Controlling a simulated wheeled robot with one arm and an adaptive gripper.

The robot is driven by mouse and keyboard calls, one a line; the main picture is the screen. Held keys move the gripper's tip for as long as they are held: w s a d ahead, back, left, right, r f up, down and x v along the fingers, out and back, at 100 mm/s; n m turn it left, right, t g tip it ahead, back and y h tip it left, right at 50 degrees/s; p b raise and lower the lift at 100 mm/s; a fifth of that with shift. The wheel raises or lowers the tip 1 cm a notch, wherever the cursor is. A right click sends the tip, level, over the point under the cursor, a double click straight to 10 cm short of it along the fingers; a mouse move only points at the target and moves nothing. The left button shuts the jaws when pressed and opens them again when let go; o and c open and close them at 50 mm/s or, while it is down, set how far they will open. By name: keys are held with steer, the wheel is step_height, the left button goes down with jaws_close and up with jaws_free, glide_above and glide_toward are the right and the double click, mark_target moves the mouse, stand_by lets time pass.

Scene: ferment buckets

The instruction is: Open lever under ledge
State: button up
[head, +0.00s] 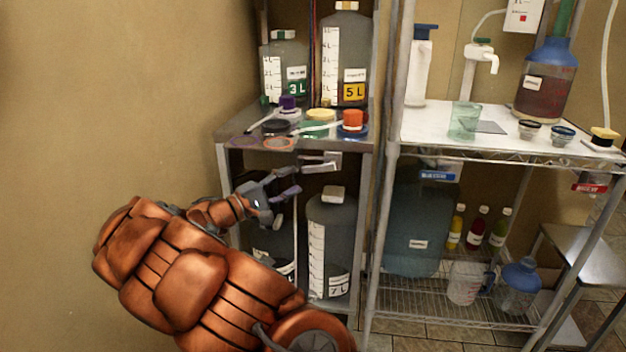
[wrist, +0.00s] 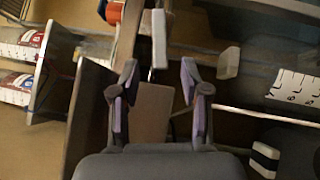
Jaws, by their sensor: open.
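A light grey lever-like piece (head: 322,161) sits just below the front edge of the cluttered ledge (head: 345,148) in the head view. In the wrist view a pale bar (wrist: 159,38), probably the same piece, stands just beyond the fingertips. My gripper (head: 291,180) is under the ledge, to the left of and slightly below the lever. In the wrist view its two purple-padded fingers (wrist: 158,82) are spread apart, with nothing held between them. The bar appears apart from both fingers. How the lever is mounted is unclear.
Caps and an orange-lidded item (head: 352,120) lie on the ledge. A large bottle marked 7 L (head: 332,245) stands below, close to my gripper, with another bottle partly hidden behind my arm. A metal post (head: 385,200) bounds the right side. The wall is left.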

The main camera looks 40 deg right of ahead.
mark_target(311, 170)
steer(key=shift+b+x, duration=0.4)
steer(key=shift+x, duration=3.45)
jaws_close()
